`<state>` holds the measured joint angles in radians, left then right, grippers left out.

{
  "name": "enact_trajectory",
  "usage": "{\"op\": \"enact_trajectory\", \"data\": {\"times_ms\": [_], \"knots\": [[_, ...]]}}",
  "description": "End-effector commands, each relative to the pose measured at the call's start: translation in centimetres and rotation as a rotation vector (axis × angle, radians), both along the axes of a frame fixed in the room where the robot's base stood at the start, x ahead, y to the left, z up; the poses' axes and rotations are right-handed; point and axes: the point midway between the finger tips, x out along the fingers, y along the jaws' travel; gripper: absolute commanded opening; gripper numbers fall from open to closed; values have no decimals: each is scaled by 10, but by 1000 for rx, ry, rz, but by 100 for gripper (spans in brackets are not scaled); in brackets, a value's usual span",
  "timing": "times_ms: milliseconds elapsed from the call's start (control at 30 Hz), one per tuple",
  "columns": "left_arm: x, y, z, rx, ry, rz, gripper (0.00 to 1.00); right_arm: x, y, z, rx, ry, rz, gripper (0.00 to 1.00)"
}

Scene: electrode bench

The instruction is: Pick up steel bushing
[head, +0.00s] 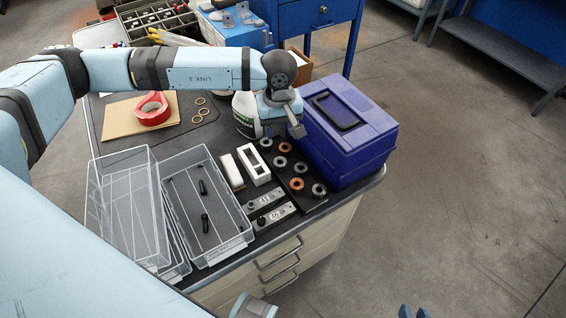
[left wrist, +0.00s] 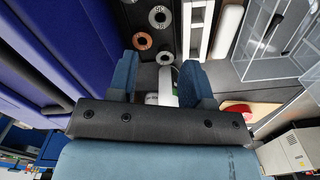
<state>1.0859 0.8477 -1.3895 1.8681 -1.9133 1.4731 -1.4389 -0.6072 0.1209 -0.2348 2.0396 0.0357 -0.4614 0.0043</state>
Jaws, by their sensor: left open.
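Several ring-shaped bushings lie in two rows on a dark board (head: 309,204) in the head view. Some are grey steel, such as the steel bushings (head: 280,161) and (head: 319,190); others are copper-coloured, such as the copper bushing (head: 296,183). My left gripper (head: 293,122) hangs above the far end of the board, beside the blue box. In the left wrist view, my left gripper (left wrist: 160,86) has its fingers apart with nothing held. A steel bushing (left wrist: 165,57) shows beyond and between the fingertips. My right gripper (head: 413,312) shows only two blue fingertips, apart, at the bottom edge.
A blue box (head: 357,145) stands right of the board. A white bottle (head: 245,112) stands behind it. White blocks (head: 253,165), stamped metal plates (head: 265,200) and clear bins (head: 205,205) lie to the left. Red tape (head: 152,108) is farther back.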

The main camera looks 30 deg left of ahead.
Motion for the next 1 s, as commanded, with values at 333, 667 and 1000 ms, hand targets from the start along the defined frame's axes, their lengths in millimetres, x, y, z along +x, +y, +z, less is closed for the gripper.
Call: {"op": "enact_trajectory", "data": {"times_ms": [333, 667, 1000], "knots": [[1, 5, -56, 22, -4, -7, 46, 1, 0, 2, -1, -2, 0, 33], [2, 4, -88, 19, -5, -7, 46, 1, -2, 2, -4, -3, 1, 33], [3, 3, -133, 19, -5, -6, 46, 1, -3, 4, -10, -6, 3, 33]]}}
